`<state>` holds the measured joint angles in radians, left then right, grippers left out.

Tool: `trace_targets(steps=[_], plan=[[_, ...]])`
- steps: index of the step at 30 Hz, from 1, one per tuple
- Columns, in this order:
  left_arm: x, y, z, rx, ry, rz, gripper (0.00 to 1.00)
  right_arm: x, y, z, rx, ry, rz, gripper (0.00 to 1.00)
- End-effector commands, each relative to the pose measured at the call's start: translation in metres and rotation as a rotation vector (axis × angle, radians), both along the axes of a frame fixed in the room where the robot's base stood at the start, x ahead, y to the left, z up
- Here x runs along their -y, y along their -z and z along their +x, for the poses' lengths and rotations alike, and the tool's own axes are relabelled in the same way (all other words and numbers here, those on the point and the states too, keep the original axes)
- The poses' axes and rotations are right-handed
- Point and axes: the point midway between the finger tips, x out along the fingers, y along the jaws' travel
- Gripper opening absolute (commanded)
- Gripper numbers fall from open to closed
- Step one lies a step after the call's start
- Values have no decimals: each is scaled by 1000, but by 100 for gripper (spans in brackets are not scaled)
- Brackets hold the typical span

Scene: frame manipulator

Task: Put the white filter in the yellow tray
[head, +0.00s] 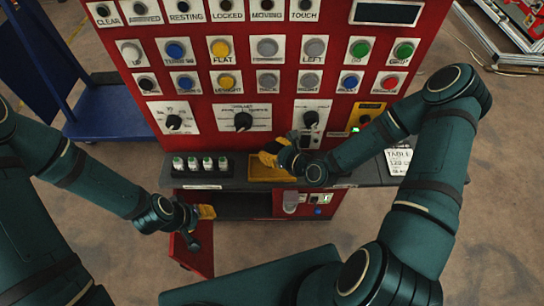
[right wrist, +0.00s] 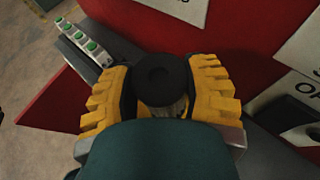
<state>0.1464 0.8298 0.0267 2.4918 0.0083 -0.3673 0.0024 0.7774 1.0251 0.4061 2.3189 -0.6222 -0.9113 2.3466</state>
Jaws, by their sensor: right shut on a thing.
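The yellow tray (head: 265,175) sits on the dark shelf of the red panel. My right gripper (head: 270,153) is above the tray's back part, its yellow fingers pointing left. In the right wrist view my right gripper (right wrist: 160,90) is shut on a cylinder (right wrist: 160,76) with a black round top and a paler body below, partly hidden by my wrist. I cannot tell whether this is the white filter. A whitish cup-shaped part (head: 291,201) shows under the shelf, right of the opening. My left gripper (head: 203,214) is by the open red door (head: 195,257); its jaw opening is unclear.
A black rack (head: 200,177) with several green-and-white bottles stands left of the tray; they also show in the right wrist view (right wrist: 83,40). Knobs and buttons cover the red panel (head: 200,137) behind. A blue cart (head: 105,112) stands at left.

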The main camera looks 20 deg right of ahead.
Motion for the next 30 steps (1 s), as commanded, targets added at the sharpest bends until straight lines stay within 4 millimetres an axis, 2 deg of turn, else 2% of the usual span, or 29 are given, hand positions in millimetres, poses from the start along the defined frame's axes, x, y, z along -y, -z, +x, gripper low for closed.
trace_targets(steps=[10,22,23,24,25,30], plan=[[0,4,0,0,0,1,46,-1,38,0,-2,-1,1,13],[0,8,0,0,0,1,46,0,42,0,-1,1,2,13],[0,9,0,0,0,1,46,0,42,0,-1,0,0,55],[0,8,0,0,0,2,46,0,42,0,-1,0,0,69],[0,7,0,0,0,1,46,0,42,0,-1,0,0,78],[0,7,0,0,0,1,46,0,41,0,-1,0,0,78]])
